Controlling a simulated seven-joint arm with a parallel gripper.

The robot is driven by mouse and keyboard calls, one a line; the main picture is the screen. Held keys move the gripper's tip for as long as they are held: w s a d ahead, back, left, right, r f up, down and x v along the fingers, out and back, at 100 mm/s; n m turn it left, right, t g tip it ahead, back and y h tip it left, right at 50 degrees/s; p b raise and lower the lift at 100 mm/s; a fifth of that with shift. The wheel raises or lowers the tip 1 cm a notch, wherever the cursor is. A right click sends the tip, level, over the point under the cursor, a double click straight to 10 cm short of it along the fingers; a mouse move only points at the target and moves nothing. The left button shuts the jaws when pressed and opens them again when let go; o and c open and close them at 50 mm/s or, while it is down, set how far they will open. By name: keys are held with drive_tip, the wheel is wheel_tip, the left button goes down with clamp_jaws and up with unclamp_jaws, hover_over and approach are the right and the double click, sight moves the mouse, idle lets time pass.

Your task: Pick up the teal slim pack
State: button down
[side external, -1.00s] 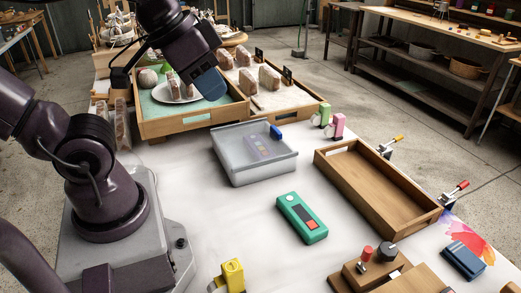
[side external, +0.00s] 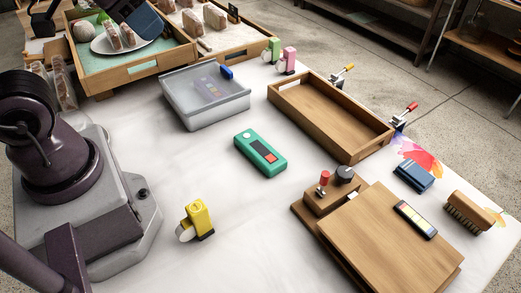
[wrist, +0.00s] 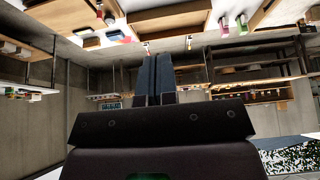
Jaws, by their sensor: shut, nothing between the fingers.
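The teal slim pack (side external: 260,153) lies flat on the white table in the side external view, with a dark panel and a red patch on its top. Nothing touches it. My gripper (side external: 148,22) shows only in part at the top of that view, over the wooden tray and well away from the pack. In the wrist view my gripper (wrist: 153,75) has its two dark fingers together with nothing between them. The pack cannot be made out in the wrist view.
A lidded clear box (side external: 205,103) stands behind the pack and an empty wooden tray (side external: 330,115) to its right. A yellow clamp-like item (side external: 198,218) and a wooden board (side external: 390,245) are nearer. Table around the pack is clear.

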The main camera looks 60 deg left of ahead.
drive_tip(key=shift+c, duration=0.8)
unclamp_jaws()
drive_tip(key=m+g+y, duration=0.5)
drive_tip(key=m+g, duration=0.1)
drive_tip(key=m, duration=1.1)
approach(260, 148)
drive_tip(key=x, duration=0.4)
drive_tip(key=shift+s+d, duration=0.15)
drive_tip(key=shift+s, duration=0.25)
drive_tip(key=shift+w+x, duration=0.2)
drive_tip(key=shift+x, duration=1.2)
drive_tip(key=shift+w+x, duration=0.2)
drive_tip(key=shift+x, duration=1.2)
